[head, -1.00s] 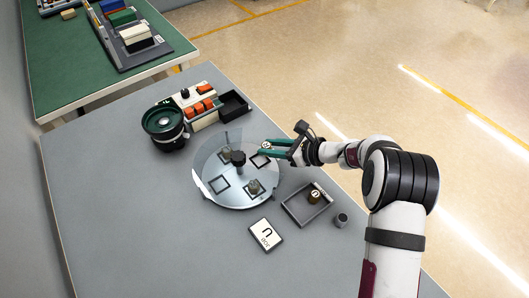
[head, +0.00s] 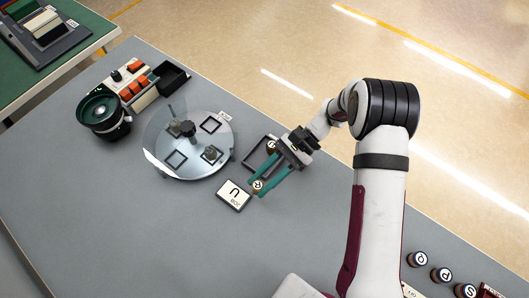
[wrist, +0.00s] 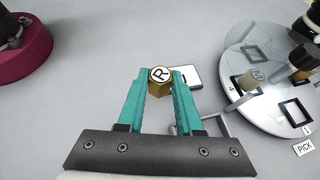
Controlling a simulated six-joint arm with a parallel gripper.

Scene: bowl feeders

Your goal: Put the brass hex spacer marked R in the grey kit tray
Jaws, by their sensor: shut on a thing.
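My gripper (head: 262,183) is shut on the brass hex spacer marked R (wrist: 159,82), which sits upright between the teal fingertips, its white label facing up. The spacer also shows in the head view (head: 257,186), near the right edge of the job card. The grey kit tray (head: 250,151) lies just behind the fingers in the head view, partly hidden by them. Another brass spacer (head: 271,146) with a round label stands in the tray. In the wrist view only a bit of the tray's rim shows beside the right finger.
A job card marked U (head: 234,195) lies left of the held spacer. The round dial plate (head: 202,166) with a dark hub is farther left. A green bowl feeder (head: 101,113) and a black bin (head: 172,76) stand beyond. Several labelled spacers (head: 441,274) stand at lower right.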

